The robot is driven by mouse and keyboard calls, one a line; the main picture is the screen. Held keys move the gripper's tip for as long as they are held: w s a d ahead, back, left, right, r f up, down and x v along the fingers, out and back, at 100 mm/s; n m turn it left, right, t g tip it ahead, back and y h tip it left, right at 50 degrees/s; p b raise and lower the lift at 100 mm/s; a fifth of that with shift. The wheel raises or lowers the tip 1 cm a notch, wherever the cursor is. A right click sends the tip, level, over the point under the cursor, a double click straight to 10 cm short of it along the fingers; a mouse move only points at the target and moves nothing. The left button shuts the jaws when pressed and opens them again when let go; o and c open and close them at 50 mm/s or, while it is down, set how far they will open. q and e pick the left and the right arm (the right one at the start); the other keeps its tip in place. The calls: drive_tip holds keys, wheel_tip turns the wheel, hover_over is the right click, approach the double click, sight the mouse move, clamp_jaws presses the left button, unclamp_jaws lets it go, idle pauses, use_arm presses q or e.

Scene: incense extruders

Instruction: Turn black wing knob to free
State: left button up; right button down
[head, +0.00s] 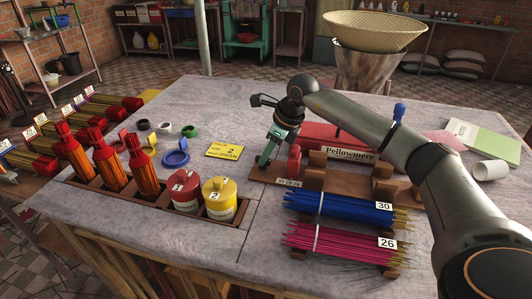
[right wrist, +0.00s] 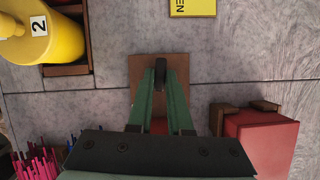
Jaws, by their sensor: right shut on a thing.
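The red Pellowmere extruder (head: 335,142) lies on a wooden stand on the grey table. My right gripper (head: 263,163) reaches down with green fingers at the extruder's left end. In the right wrist view its fingertips (right wrist: 160,78) close on a small black piece (right wrist: 160,68), which looks like the black wing knob. A brown wooden board (right wrist: 147,66) lies beneath it. Most of the knob is hidden by the fingers, so its turn angle cannot be told. The extruder's red block (right wrist: 262,140) shows at the lower right there. My left gripper is not in view.
Blue incense sticks (head: 340,207) and pink ones (head: 335,241) lie in front of the extruder. A yellow canister (head: 220,200) and a red one (head: 185,190) stand in a wooden rack to the left. A yellow card (head: 225,151) lies nearby, with bare table around it.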

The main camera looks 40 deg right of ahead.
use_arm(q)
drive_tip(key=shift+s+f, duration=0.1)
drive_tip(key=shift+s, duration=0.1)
use_arm(e)
drive_tip(key=shift+d+n, duration=0.1)
drive_tip(key=shift+n, duration=0.5)
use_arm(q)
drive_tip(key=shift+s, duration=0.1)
use_arm(e)
drive_tip(key=c, duration=0.8)
unclamp_jaws()
drive_tip(key=shift+c, duration=0.2)
drive_tip(key=shift+r, duration=0.1)
use_arm(q)
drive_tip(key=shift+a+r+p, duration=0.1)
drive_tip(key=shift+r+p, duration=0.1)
drive_tip(key=shift+p, duration=0.15)
use_arm(e)
drive_tip(key=v, duration=1.2)
drive_tip(key=shift+w+d+r, duration=0.2)
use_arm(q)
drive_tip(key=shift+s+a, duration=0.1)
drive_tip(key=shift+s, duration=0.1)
use_arm(e)
drive_tip(key=shift+f, duration=0.1)
